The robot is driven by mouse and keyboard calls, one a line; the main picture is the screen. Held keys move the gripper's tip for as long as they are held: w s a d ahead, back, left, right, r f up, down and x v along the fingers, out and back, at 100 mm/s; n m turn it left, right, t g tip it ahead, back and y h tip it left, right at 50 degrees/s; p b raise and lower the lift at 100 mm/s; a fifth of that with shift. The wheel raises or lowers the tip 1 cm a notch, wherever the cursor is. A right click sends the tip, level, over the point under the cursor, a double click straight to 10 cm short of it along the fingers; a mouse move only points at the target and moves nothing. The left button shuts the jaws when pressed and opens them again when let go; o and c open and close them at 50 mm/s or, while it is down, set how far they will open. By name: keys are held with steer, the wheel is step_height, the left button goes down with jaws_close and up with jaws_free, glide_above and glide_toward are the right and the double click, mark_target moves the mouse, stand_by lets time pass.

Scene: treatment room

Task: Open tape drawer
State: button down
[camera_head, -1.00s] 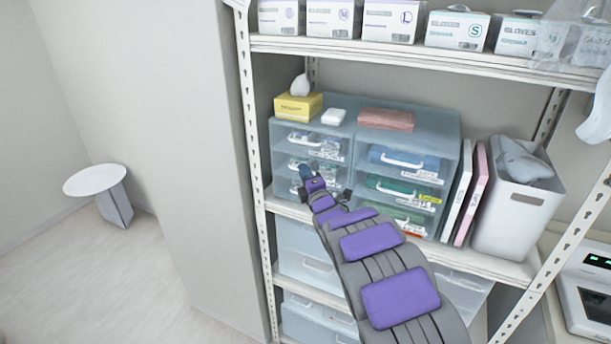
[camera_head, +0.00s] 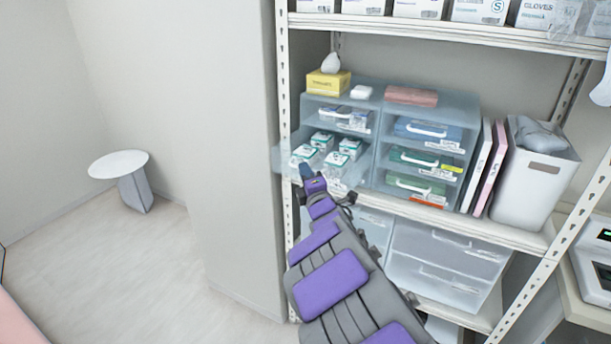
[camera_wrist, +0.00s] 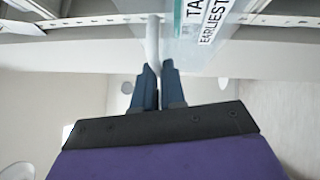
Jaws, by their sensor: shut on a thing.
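The tape drawer (camera_head: 284,158) is a clear drawer in the left column of the pale blue unit, below the closed top drawer. It stands pulled out toward me, with several small white and green boxes (camera_head: 322,140) showing inside. My gripper (camera_head: 305,170) is at its front. In the wrist view, my gripper (camera_wrist: 158,66) is shut on the white bar handle (camera_wrist: 152,42), with the dark blue fingertips at its near end. A drawer label (camera_wrist: 208,18) there reads "TA..." and "EARLIEST", partly cut off. My arm hides part of the drawer's front and whatever lies below it.
The closed top drawer (camera_head: 338,117) and the right column's drawers (camera_head: 425,158) are beside the open one. A shelf upright (camera_head: 283,90) stands close at its left. A yellow tissue box (camera_head: 328,82) sits on top. Floor at the left is clear around a round stool (camera_head: 120,163).

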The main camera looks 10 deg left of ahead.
steer(key=shift+s+a+f, duration=0.1)
steer(key=shift+s+f, duration=0.1)
steer(key=shift+s, duration=0.25)
steer(key=c, duration=1.3)
jaws_free()
steer(key=shift+w+a, duration=0.1)
steer(key=shift+w, duration=0.05)
steer(key=shift+o, duration=0.5)
steer(key=shift+r, duration=0.1)
